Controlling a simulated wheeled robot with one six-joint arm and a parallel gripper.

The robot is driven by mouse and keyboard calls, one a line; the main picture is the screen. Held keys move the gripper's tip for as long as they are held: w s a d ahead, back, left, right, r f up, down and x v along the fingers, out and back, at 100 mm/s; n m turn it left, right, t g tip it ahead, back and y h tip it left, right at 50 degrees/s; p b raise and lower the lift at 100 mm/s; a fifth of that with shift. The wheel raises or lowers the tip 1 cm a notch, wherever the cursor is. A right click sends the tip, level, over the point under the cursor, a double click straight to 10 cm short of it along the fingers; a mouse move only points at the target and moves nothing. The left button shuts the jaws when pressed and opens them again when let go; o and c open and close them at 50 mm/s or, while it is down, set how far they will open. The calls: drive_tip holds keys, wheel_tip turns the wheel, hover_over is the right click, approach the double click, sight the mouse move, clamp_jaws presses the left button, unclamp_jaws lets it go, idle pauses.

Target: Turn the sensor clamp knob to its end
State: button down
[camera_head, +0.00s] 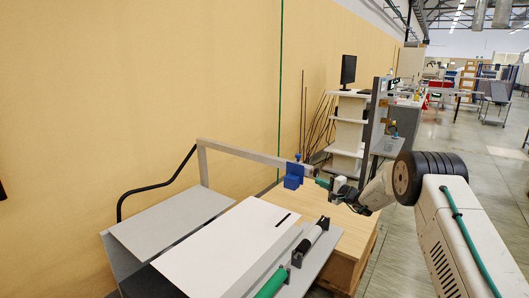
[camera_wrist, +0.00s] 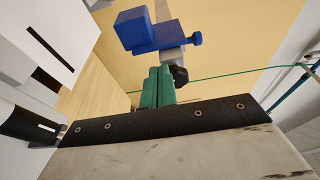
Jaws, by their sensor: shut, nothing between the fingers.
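The blue sensor clamp (camera_head: 292,177) sits at the end of a grey bar (camera_head: 240,151). A small blue screw head (camera_head: 297,156) stands on its top. In the wrist view the blue clamp (camera_wrist: 150,35) is beyond my fingers, and a black knob (camera_wrist: 180,75) shows just right of the fingertips. My gripper (camera_head: 320,176) is right of the clamp, close to it. Its green fingers (camera_wrist: 158,82) are together, with nothing held. I cannot tell whether they touch the black knob. The knob's marks and turn angle are too small to read.
Below the clamp lies a white sheet (camera_head: 215,245) on a machine bed, with dark and green rollers (camera_head: 272,284) at its right. A wooden crate (camera_head: 345,268) stands under it. A tan wall (camera_head: 130,90) is behind. Open floor (camera_head: 400,250) lies to the right.

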drive_tip(key=v, duration=0.4)
drive_tip(key=shift+w+d, duration=0.3)
drive_tip(key=shift+d, duration=0.1)
